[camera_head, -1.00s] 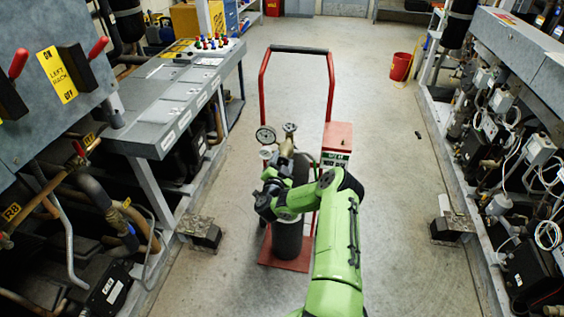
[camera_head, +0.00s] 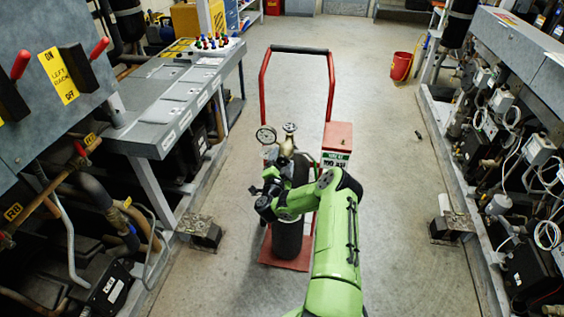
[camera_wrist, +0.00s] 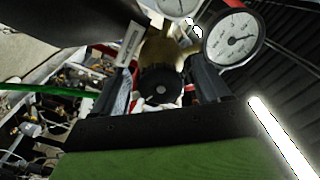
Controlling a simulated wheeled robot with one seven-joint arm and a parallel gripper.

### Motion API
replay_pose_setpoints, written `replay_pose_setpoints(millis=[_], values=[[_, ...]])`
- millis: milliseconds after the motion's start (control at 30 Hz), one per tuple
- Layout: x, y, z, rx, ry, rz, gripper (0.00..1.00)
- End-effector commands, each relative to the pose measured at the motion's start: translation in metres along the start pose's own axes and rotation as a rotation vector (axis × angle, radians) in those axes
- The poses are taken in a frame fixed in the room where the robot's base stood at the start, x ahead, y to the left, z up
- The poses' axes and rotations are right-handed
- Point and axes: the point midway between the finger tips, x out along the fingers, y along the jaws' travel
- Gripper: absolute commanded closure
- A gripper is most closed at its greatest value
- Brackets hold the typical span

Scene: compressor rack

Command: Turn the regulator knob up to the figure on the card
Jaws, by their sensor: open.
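The regulator knob (camera_wrist: 160,90) is a dark, ridged round knob with a small pale centre dot, on a brass regulator body (camera_wrist: 160,50). My gripper (camera_wrist: 162,72) is open, with one dark finger on each side of the knob; I cannot tell whether they touch it. In the head view my gripper (camera_head: 258,192) is at the cylinder (camera_head: 288,240) on the red cart, and the knob cannot be made out. A round white gauge (camera_wrist: 233,39) shows in the wrist view.
The red cart (camera_head: 331,90) stands on open grey floor. A grey bench panel (camera_head: 165,105) with coloured knobs is at left. Pipework and a compressor rack (camera_head: 510,130) line the right. A red bucket (camera_head: 401,66) stands at the back right.

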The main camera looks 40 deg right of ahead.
Motion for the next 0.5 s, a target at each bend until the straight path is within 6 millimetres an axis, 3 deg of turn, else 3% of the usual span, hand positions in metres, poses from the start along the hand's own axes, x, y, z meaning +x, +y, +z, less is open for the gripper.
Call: replay_pose_setpoints(millis=[167,500], values=[[-0.014,-0.002,0.001,-0.002,-0.005,-0.002,0.24],[-0.109,-0.003,0.0,-0.004,-0.008,-0.002,0.24]])
